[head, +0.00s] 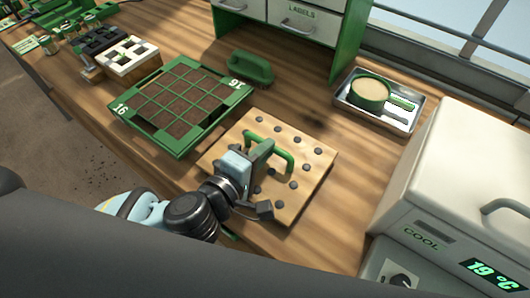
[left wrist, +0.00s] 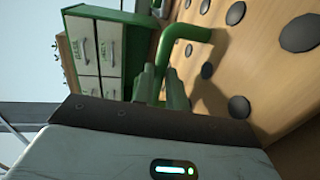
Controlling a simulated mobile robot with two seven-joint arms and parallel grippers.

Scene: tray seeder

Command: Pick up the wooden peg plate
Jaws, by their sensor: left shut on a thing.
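The wooden peg plate (head: 303,147) is a pale square board with rows of dark round pegs and a green bar handle (head: 284,153). It lies level at the middle of the bench; I cannot tell whether it is just clear of the top. My left gripper (head: 262,149) is over the plate and shut on the handle, hiding part of it. In the left wrist view the green handle (left wrist: 190,34) runs into the jaws (left wrist: 163,82), with the plate (left wrist: 255,62) alongside. My right gripper is not in view.
A green seed tray (head: 181,150) stands just left of the plate, with a green brush (head: 249,68) behind it. A metal tray (head: 348,103) holds a green tub (head: 369,92). A white cooling box (head: 440,170) stands at right. Bare bench lies behind the plate.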

